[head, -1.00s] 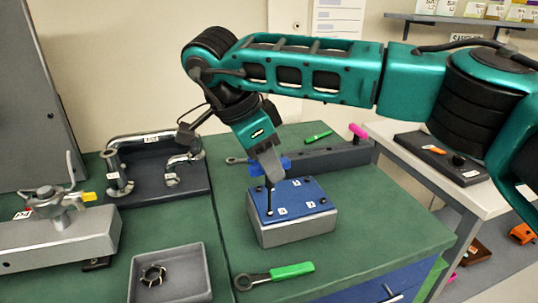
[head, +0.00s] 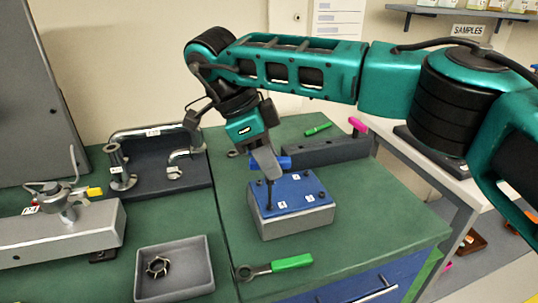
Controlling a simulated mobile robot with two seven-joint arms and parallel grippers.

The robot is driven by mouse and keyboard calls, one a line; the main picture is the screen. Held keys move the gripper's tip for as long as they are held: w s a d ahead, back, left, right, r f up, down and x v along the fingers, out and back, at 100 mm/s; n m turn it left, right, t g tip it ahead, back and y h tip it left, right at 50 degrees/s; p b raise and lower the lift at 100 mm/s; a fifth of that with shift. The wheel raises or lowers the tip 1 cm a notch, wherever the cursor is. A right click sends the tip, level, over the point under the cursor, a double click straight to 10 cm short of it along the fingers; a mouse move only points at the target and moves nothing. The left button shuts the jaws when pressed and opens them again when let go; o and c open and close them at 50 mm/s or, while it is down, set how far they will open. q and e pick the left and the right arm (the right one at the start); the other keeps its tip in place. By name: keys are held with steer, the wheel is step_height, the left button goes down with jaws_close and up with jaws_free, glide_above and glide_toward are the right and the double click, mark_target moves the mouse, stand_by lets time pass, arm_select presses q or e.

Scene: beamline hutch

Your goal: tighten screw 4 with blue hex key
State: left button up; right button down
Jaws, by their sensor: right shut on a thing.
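A grey block with a blue top plate (head: 293,193) sits on the green bench, with small white labels and dark screws on its top. My right gripper (head: 271,172) reaches down over the plate's back left part and is shut on the blue hex key (head: 285,162). The key's blue handle sticks out to the right of the fingers. Its dark shaft points down to the plate's left side; whether the tip sits in a screw is too small to tell. The label numbers are hard to read. My left gripper is not in view.
A dark rack (head: 325,150) behind the block holds a pink-handled key (head: 357,126). A green-handled wrench (head: 278,266) lies in front. A grey tray (head: 174,285) with a dark ring stands front left. Pipe fittings (head: 150,150) stand at the back left.

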steer(key=shift+r, duration=0.15)
steer(key=shift+r+p, duration=1)
steer(key=shift+r, duration=0.05)
steer(key=shift+r+p, duration=0.35)
steer(key=shift+r, duration=0.5)
